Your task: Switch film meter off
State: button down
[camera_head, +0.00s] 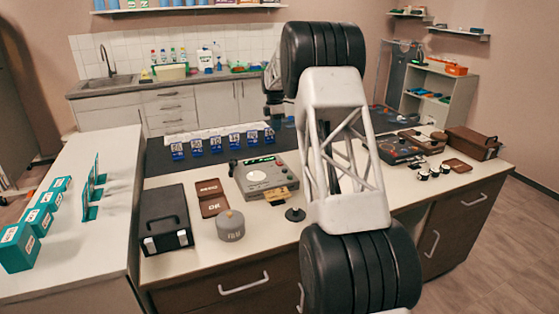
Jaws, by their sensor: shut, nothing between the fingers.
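A dark device (401,148) with round parts on top stands on the counter right of my arm. I cannot tell for sure which one is the film meter, and no switch position is clear. My gripper (277,122) is small and dark beyond the grey device, partly hidden by my arm. It is shut and empty, apart from both devices.
A grey canister marked FILM (230,226), brown cards (212,199) and a black case (165,220) stand left of the grey device. Blue stands (215,144) line the dark mat behind. A brown case (471,143) and small round items (434,172) are at right.

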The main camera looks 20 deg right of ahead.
aim_at(280, 164)
jog(key=w+f, duration=0.1)
jog(key=w+d+f, duration=0.1)
jog(key=shift+w+d+f+n, duration=0.15)
jog(key=shift+d+f+n, duration=0.15)
jog(key=shift+n, duration=0.1)
jog(key=shift+f, duration=0.2)
jog(key=f, duration=0.4)
jog(key=s+f, duration=0.1)
jog(key=f, duration=0.4)
jog(key=s+f, duration=0.1)
jog(key=f, duration=0.3)
jog(key=shift+f, duration=0.25)
